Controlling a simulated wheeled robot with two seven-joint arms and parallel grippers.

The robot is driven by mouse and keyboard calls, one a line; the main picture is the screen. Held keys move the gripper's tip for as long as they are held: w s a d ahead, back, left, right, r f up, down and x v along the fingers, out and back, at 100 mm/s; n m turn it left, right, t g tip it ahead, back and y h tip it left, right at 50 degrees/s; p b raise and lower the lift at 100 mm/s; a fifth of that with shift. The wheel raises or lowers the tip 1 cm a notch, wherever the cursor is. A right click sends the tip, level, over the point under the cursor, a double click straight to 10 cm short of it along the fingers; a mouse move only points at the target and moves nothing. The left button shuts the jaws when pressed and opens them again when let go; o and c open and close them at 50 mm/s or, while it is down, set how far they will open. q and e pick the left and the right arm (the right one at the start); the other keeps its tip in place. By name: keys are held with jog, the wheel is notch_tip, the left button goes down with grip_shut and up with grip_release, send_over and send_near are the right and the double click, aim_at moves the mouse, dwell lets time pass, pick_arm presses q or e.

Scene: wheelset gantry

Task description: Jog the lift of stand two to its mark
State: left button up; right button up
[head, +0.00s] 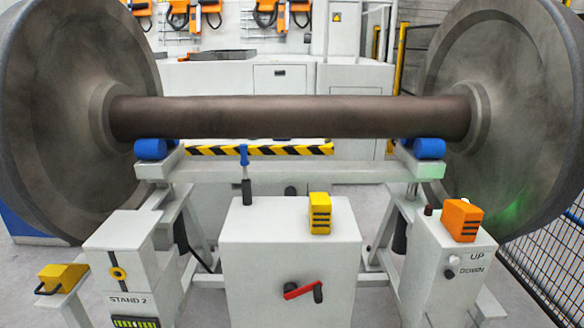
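A grey-white stand (123,262) labelled STAND 2 is at the lower left. It has a black vertical strip with a yellow ring (118,273) on its front and a dark panel with green-yellow bars (136,322) below. A control box (440,255) at the right has a white button (454,260) beside UP and a dark button (449,273) beside DOWN. The wheelset axle (290,117) lies level above blue rollers (150,149) and (429,148) on a pale crossbeam (300,172). Neither of my grippers is in view.
A central cabinet (265,262) carries a red lever (300,290) and a yellow block (319,213). An orange block (462,219) tops the control box. Large wheels (65,90) and (505,85) flank the axle. A mesh fence (540,270) is at lower right.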

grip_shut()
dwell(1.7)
